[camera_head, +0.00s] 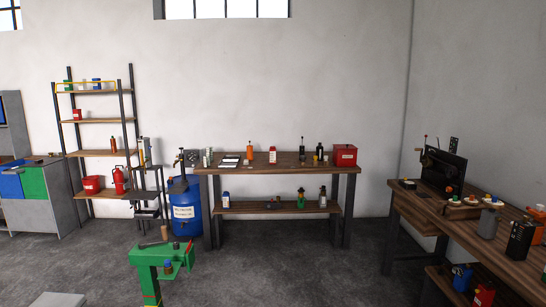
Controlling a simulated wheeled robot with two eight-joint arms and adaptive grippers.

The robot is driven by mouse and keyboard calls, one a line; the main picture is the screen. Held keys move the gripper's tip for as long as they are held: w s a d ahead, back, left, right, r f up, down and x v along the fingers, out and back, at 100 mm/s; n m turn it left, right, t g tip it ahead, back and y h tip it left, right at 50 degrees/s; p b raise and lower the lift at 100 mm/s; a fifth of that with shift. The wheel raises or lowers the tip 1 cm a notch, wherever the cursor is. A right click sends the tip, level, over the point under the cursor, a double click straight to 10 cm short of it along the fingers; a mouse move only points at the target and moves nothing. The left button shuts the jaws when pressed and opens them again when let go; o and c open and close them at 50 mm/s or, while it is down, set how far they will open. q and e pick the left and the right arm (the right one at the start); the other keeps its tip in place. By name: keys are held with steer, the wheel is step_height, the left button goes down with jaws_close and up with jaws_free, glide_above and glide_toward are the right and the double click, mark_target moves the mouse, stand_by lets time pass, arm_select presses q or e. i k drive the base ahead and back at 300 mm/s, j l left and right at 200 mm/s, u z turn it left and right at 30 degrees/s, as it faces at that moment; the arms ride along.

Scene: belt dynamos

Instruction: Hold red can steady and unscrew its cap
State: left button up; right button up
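A red can (345,155) with a white label stands at the right end of the back workbench (285,168). It looks upright and box-shaped; its cap is too small to make out. Other red containers show: one (92,184) on the low shelf at left, a small one (77,114) higher up, and one (484,295) low at the bottom right, partly cut off by the frame edge. I cannot tell from this view which one is the task's can. Neither of my grippers is in view.
A green stand (148,259) is in front, left of centre. A blue drum (186,212) stands left of the back bench. Another cluttered workbench (425,209) runs along the right wall. The grey floor between the benches is clear.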

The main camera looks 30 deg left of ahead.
mark_target(272, 152)
steer(key=i+j+u, duration=0.55)
steer(key=i+u, duration=0.2)
steer(key=i, duration=0.3)
steer(key=i+u, duration=0.35)
steer(key=i, duration=2.6)
steer(key=j, duration=0.1)
